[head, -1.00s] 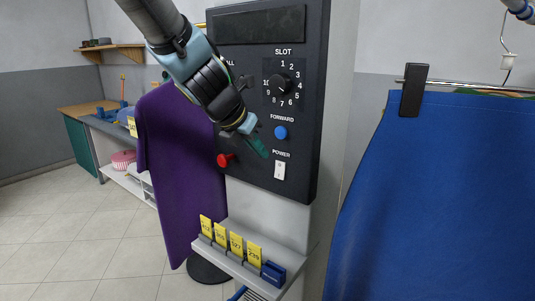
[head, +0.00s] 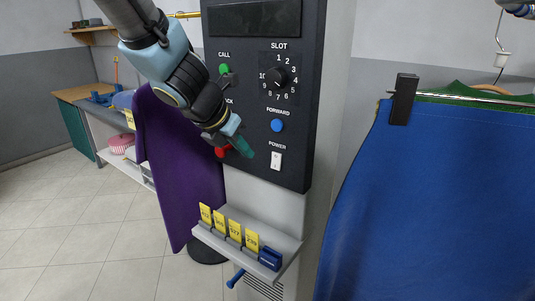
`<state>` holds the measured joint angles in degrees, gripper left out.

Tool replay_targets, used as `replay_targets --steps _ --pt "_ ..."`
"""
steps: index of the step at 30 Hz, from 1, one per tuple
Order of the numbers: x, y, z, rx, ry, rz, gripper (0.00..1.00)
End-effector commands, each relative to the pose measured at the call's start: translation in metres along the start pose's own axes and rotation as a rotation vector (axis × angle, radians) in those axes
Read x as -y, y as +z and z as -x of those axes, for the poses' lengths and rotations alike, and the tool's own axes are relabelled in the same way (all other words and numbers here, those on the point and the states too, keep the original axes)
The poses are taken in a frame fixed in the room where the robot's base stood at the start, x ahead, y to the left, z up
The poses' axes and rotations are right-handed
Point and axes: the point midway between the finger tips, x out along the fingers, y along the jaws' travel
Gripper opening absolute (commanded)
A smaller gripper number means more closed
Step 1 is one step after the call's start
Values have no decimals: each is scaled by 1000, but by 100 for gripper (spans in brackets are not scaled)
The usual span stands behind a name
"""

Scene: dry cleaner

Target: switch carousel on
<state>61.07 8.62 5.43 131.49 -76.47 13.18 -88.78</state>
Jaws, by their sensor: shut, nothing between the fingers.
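The carousel's dark control panel (head: 295,150) fills the upper middle of the head view. A white POWER rocker switch (head: 276,161) sits low on it, under its label. Above it are the blue FORWARD button (head: 277,125) and the black SLOT dial (head: 278,78). A green CALL button (head: 224,69) and a red button (head: 222,151) are on the left. My gripper (head: 249,153) is shut and empty, its dark green tips pointing at the panel just left of the POWER switch. A gap to the switch shows; contact with the panel cannot be judged.
A shelf (head: 228,247) with several yellow numbered tags (head: 236,232) juts out below the panel. A purple garment (head: 180,165) hangs at left, a blue one (head: 425,200) at right. The tiled floor (head: 65,220) at left is clear.

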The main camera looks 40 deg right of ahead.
Motion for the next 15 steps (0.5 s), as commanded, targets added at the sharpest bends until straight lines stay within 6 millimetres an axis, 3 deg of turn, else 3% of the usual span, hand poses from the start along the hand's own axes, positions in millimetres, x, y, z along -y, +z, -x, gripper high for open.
replay_targets --steps 15 --pt "-1 -6 -5 -7 3 0 0"
